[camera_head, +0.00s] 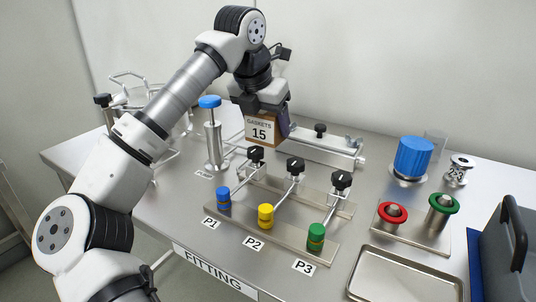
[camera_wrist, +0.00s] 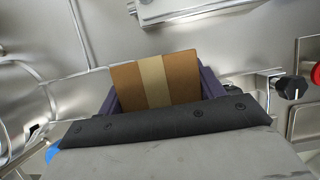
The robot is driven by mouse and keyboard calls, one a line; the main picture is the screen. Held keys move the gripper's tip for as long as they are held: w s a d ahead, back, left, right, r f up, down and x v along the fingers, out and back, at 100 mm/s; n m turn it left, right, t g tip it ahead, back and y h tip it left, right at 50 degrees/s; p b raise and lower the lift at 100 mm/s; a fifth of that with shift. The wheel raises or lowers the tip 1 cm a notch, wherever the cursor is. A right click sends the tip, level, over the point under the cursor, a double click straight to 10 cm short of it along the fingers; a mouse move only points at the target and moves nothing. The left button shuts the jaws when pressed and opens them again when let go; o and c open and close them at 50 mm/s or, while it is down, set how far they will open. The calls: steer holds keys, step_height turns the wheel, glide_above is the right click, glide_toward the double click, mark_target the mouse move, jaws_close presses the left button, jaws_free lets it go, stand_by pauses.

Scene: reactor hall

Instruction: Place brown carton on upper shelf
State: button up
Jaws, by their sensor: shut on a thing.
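Whether the carton's underside touches anything is hard to tell. No upper shelf can be made out in either view.
A blue-topped metal post (camera_head: 213,140) stands left of the carton. In front are P1 to P3 valves with black knobs (camera_head: 295,167). An empty tray (camera_head: 405,278), red and green spools and a grey bin (camera_head: 510,240) are right.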

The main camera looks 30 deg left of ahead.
steer(key=shift+f, duration=3.6)
steer(key=shift+f+b, duration=0.15)
steer(key=shift+b, duration=0.15)
steer(key=o, duration=1)
steer(key=shift+o, duration=0.2)
